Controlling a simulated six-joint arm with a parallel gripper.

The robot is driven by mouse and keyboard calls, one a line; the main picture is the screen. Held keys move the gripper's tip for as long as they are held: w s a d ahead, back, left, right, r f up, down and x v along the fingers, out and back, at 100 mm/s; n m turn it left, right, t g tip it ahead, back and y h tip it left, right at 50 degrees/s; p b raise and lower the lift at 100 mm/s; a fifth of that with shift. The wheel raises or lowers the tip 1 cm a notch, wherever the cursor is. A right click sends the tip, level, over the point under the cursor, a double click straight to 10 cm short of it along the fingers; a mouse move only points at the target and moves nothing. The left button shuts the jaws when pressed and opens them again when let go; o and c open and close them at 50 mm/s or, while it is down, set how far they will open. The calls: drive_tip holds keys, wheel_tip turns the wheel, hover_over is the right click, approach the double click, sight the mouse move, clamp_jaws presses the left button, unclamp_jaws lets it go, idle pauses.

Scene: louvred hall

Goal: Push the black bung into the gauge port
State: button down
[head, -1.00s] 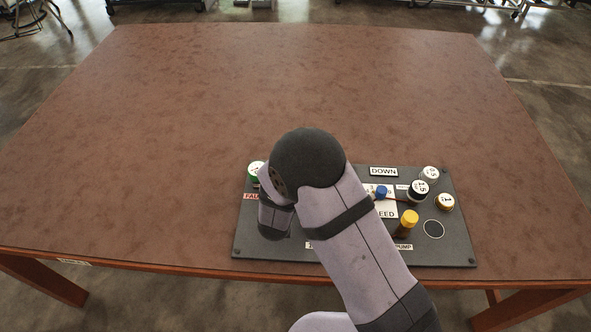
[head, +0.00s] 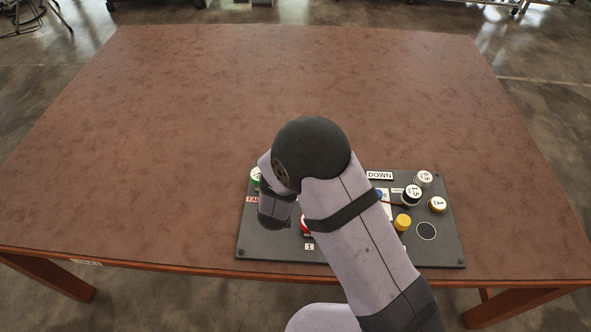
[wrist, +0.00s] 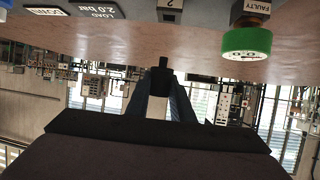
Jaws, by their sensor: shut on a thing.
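The black bung (wrist: 165,63) shows in the wrist view, between the tips of my gripper (wrist: 165,82). My gripper is shut on it. The picture is inverted there, with the dark grey panel along the top. The bung's free end points toward the panel and is apart from it in the picture, near a plate marked 2 (wrist: 171,5). No open gauge port can be made out for certain there. In the head view the panel (head: 350,254) lies near the table's front edge. My arm hides the fingertips, the bung and the panel's middle.
A green-rimmed gauge (wrist: 247,42) by a FAULTY label stands close to the right of the bung. The table (head: 200,110) behind is clear.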

drive_tip(key=shift+r, duration=0.65)
drive_tip(key=shift+d+r+p, duration=0.1)
drive_tip(key=shift+r+p, duration=0.35)
drive_tip(key=shift+p, duration=0.25)
drive_tip(key=shift+s+d+r+p, duration=0.15)
drive_tip(key=shift+r+p, duration=0.05)
drive_tip(key=shift+p, duration=0.4)
drive_tip(key=s+d+m+g+h+p, duration=0.4)
drive_tip(key=s+d+m+h, duration=0.1)
drive_tip(key=d, duration=0.3)
drive_tip(key=s+d+m+g+h+p, duration=0.4)
drive_tip(key=s+d+m+h+p, duration=0.1)
drive_tip(key=d+m, duration=0.2)
drive_tip(key=shift+d+f+h, duration=0.3)
drive_tip(key=shift+d+f, duration=0.1)
